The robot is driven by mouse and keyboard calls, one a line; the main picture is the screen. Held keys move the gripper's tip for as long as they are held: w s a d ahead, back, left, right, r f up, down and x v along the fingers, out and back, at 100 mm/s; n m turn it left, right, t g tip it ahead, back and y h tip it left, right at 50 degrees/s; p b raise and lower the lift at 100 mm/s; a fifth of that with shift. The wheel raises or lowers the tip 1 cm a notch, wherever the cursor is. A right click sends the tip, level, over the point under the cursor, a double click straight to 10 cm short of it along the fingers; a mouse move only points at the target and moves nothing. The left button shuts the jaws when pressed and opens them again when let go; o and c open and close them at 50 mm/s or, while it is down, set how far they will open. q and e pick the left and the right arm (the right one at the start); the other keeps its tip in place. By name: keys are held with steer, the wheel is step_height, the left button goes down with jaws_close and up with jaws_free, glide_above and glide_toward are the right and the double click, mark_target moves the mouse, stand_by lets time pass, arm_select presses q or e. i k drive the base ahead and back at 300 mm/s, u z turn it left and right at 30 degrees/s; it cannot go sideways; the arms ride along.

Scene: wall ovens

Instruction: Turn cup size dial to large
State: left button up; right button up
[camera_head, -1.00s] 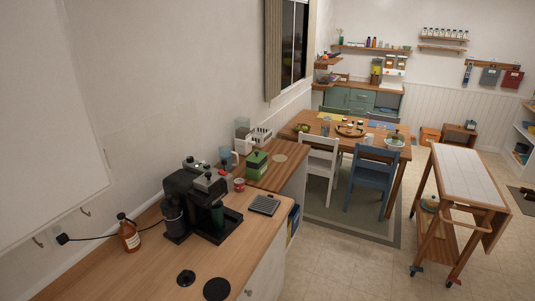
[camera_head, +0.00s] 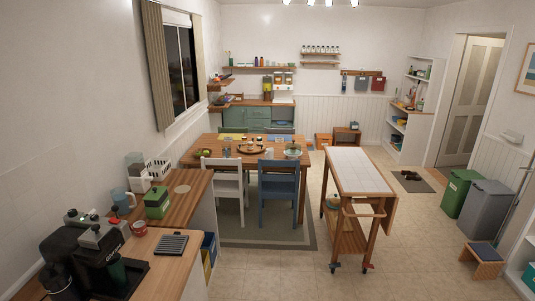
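A black coffee machine (camera_head: 92,268) with grey parts on top stands on the wooden counter (camera_head: 172,270) at the lower left, partly cut off by the frame edge. A cup size dial cannot be made out on it at this distance. More appliances, one of them yellow-topped (camera_head: 267,86) and one white (camera_head: 284,82), stand on the green far counter at the back; no dial shows clearly there either. Neither of my grippers is in view.
A dining table (camera_head: 222,153) with a white chair (camera_head: 222,178) and a blue chair (camera_head: 279,180) stands mid-room on a rug. A wheeled wooden cart (camera_head: 358,172) stands right of it. Bins (camera_head: 484,210) and a stool (camera_head: 482,256) are at the right. The floor (camera_head: 420,235) between is clear.

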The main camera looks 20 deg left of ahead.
mark_target(72, 212)
steer(key=u, duration=0.05)
steer(key=i, duration=4.25)
steer(key=u, duration=4.65)
